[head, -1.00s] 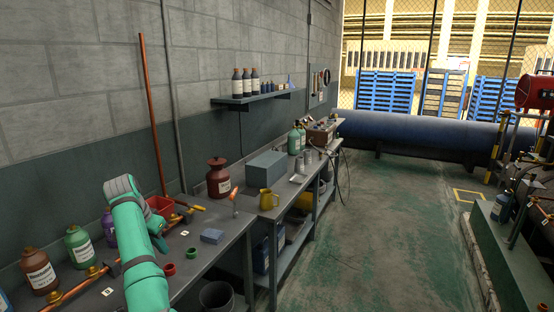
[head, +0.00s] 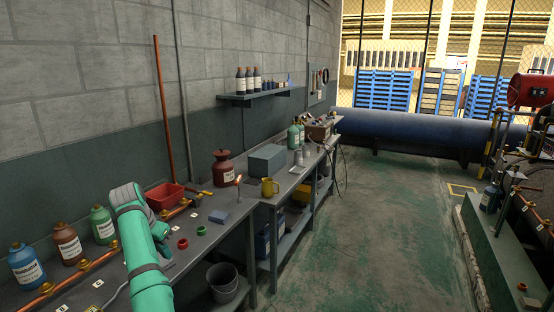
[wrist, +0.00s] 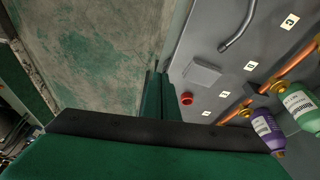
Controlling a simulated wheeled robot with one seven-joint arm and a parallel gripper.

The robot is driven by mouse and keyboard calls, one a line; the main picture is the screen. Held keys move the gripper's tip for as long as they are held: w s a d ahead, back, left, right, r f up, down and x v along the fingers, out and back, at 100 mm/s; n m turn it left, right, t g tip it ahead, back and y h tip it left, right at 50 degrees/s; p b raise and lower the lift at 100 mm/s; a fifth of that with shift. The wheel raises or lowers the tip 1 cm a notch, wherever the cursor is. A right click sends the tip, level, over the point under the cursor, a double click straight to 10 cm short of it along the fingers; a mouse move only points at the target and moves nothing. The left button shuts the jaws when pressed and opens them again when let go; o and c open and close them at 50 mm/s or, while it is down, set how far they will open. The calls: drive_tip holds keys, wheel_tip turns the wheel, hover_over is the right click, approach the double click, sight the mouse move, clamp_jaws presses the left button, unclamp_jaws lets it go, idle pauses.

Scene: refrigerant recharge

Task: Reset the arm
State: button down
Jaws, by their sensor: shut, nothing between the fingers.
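My green arm (head: 148,262) reaches over the left part of the grey workbench (head: 232,236) in the head view. Its end bends over beside the copper pipe, and the fingers cannot be made out there. In the wrist view my gripper (wrist: 157,76) is shut and empty, its slim green fingers together. It points along the bench's edge, with floor on one side and bench top on the other. It appears apart from every object.
Blue (head: 25,265), brown (head: 67,243) and green (head: 102,224) bottles stand along a copper pipe (head: 75,272). A purple bottle (wrist: 267,132) shows in the wrist view.

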drive_tip(key=s+d+f+n+t+y, duration=0.1)
drive_tip(key=s+d+f, duration=0.15)
drive_tip(key=f, duration=1.15)
drive_tip(key=s+d+f+n+t+y, duration=0.1)
drive_tip(key=d+f, duration=0.2)
drive_tip(key=f, duration=1.1)
drive_tip(key=s+d+f+t+y, duration=0.1)
drive_tip(key=s+d+f, duration=0.5)
drive_tip(key=s+f, duration=0.25)
drive_tip(key=s+d+f+t+y, duration=0.1)
drive_tip(key=s+d+f+t, duration=0.1)
drive_tip(key=s+d+f, duration=0.6)
drive_tip(key=s+d+r+n+t, duration=0.1)
drive_tip(key=s+d+r+t, duration=0.3)
drive_tip(key=s, duration=0.8)
drive_tip(key=s+d+r+g, duration=0.15)
drive_tip(key=s+d, duration=0.45)
drive_tip(key=s, duration=0.6)
drive_tip(key=s+d+r+t+h, duration=0.1)
drive_tip(key=s+d+r+t, duration=0.1)
drive_tip(key=s+r, duration=0.6)
drive_tip(key=s+d+r+t+h, duration=0.1)
drive_tip(key=s+d+r, duration=0.3)
drive_tip(key=s+r, duration=0.4)
wheel_tip(320, 180, up, 6)
drive_tip(key=shift+s+d+r+n+t+h, duration=0.1)
drive_tip(key=shift+s+d+n+t+h, duration=0.25)
drive_tip(key=shift+t, duration=0.3)
drive_tip(key=shift+w, duration=0.1)
